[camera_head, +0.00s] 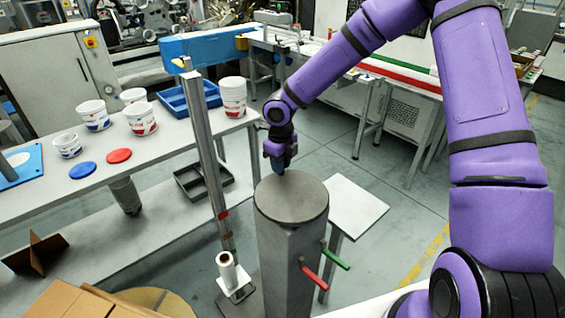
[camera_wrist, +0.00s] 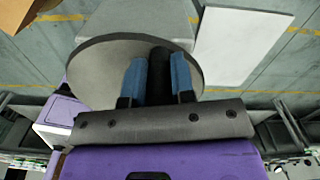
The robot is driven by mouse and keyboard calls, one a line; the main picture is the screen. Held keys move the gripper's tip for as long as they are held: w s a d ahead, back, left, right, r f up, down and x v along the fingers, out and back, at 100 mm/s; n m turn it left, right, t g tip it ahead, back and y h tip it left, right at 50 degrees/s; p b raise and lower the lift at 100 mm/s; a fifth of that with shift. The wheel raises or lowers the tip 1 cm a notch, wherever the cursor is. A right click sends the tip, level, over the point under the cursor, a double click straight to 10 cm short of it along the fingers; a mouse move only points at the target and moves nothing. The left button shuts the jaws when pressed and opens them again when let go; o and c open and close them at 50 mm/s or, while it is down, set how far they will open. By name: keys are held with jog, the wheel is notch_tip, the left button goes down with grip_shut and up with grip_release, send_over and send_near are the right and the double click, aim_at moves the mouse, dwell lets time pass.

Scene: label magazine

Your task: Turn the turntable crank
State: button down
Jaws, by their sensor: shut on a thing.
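The turntable is a round grey disc (camera_head: 291,199) on top of a grey pedestal (camera_head: 290,265); its disc also shows in the wrist view (camera_wrist: 105,65). My gripper (camera_head: 281,167) is at the far rim of the disc, pointing down. In the wrist view my gripper's two blue fingers (camera_wrist: 160,78) are shut on a dark upright piece, which I take to be the crank handle (camera_wrist: 159,72). In the head view the handle is hidden by my gripper and cannot be made out.
Red (camera_head: 315,279) and green (camera_head: 335,259) levers stick out of the pedestal's right side. A metal post (camera_head: 207,160) stands close on the left. A white side table (camera_head: 350,205) is at the right. The left bench (camera_head: 110,160) holds tubs, lids and a blue tray (camera_head: 188,100).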

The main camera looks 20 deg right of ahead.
jog(key=shift+s+a, duration=0.1)
jog(key=shift+a, duration=0.05)
jog(key=c, duration=1)
grip_release()
jog(key=shift+o, duration=0.2)
notch_tip(320, 180, up, 11)
jog(key=shift+f, duration=0.15)
